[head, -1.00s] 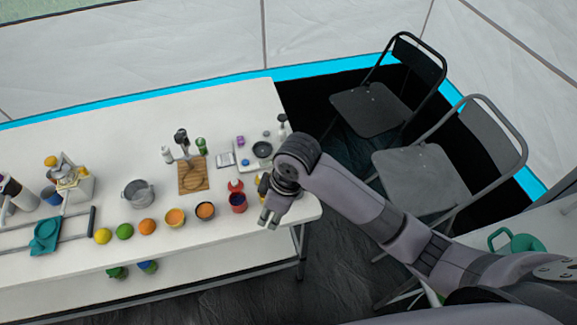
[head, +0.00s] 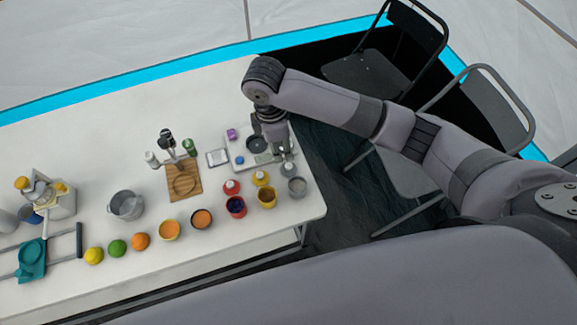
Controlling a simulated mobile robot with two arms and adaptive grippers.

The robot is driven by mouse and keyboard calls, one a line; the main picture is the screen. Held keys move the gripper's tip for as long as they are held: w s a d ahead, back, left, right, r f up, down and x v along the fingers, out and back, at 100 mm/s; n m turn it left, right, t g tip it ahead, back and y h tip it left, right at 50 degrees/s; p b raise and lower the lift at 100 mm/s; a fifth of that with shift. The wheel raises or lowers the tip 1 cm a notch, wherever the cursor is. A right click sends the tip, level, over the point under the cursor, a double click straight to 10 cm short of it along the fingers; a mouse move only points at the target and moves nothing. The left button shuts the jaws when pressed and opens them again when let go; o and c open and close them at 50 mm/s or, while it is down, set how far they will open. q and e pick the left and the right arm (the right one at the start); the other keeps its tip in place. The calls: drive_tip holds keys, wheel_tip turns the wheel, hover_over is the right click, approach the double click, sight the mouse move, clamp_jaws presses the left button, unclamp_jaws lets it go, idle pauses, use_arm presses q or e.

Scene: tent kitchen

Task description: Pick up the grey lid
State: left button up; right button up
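My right gripper (head: 284,151) points down over the right end of the white table (head: 110,90), at the right side of a pale tray (head: 237,147). Its fingertips are small and partly merge with what lies under them, so I cannot tell whether they are open or shut. I cannot make out the grey lid for certain; the gripper covers the spot where a small grey disc showed before. A dark round pan (head: 257,144) is on the tray just left of the gripper. My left gripper is not in view.
A grey cup (head: 297,187) stands just in front of the gripper. Red, yellow and orange containers, including a yellow cup (head: 267,198), stand nearby. A wooden board (head: 184,181) and grey pot (head: 126,205) are farther left. Folding chairs (head: 370,75) stand beyond the table's right edge.

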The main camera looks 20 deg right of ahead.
sight(289, 165)
drive_tip(key=f, duration=0.3)
drive_tip(key=shift+w+d+f, duration=0.1)
drive_tip(key=shift+w+d, duration=0.1)
drive_tip(key=shift+d, duration=0.05)
drive_tip(key=shift+f, duration=0.55)
drive_tip(key=shift+s+d+f+p, duration=0.1)
drive_tip(key=shift+d+f+p, duration=0.05)
drive_tip(key=shift+f+p, duration=0.15)
drive_tip(key=f, duration=0.1)
drive_tip(key=f+p, duration=0.1)
drive_tip(key=f, duration=0.1)
drive_tip(key=shift+d+f, duration=0.25)
drive_tip(key=shift+d, duration=0.15)
drive_tip(key=shift+f, duration=0.5)
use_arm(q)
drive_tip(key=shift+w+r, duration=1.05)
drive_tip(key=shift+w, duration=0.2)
use_arm(e)
drive_tip(key=shift+c, duration=0.6)
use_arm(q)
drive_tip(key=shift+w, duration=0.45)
use_arm(e)
drive_tip(key=c, duration=0.5)
